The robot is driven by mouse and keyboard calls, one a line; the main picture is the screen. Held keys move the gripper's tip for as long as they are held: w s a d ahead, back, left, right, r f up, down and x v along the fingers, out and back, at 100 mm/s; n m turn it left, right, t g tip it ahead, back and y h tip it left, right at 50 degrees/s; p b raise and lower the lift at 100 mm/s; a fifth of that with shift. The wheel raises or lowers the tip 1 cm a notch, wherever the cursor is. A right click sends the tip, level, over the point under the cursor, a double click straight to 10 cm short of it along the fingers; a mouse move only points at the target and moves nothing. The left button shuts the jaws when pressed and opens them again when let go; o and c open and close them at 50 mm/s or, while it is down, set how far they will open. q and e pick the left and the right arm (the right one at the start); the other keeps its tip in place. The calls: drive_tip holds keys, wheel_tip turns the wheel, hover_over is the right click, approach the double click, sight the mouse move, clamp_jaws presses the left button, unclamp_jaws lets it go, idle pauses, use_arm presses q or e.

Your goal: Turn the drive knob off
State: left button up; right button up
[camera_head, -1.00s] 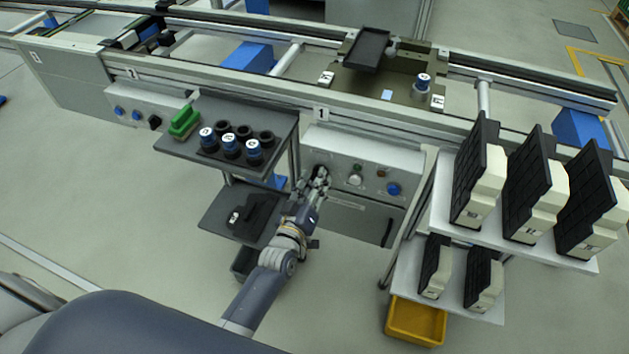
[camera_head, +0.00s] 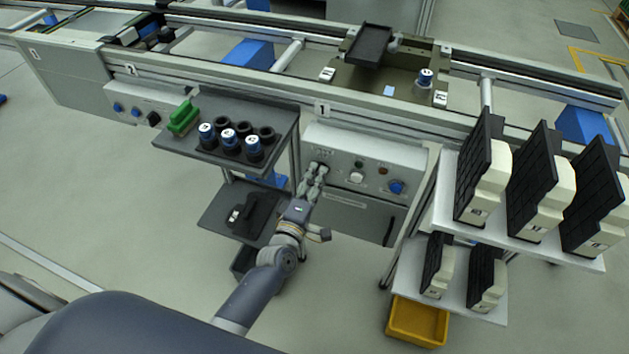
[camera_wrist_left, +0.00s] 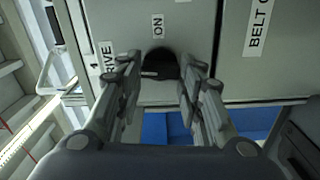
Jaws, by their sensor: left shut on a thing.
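The drive knob (camera_wrist_left: 160,64) is black and sits on the grey control panel (camera_head: 340,150) under the conveyor. In the left wrist view it lies between the fingers of my left gripper (camera_wrist_left: 162,78), which is shut on it. An "ON" label shows above the knob and a partly covered "DRIVE" label to its left. A small pale mark shows on the knob's lower left. In the head view my left gripper (camera_head: 319,172) is at the panel's left end and mostly hides the knob. My right gripper is not in view.
A white knob (camera_head: 357,175) and a blue knob (camera_head: 396,187) are further right on the panel. A white rack (camera_head: 520,240) with black-and-white parts stands right.

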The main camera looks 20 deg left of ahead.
use_arm(q)
drive_tip(key=shift+n, duration=0.6)
drive_tip(key=o, duration=1.1)
drive_tip(key=shift+c, duration=0.2)
drive_tip(key=s, duration=1.2)
drive_tip(key=shift+a, duration=0.25)
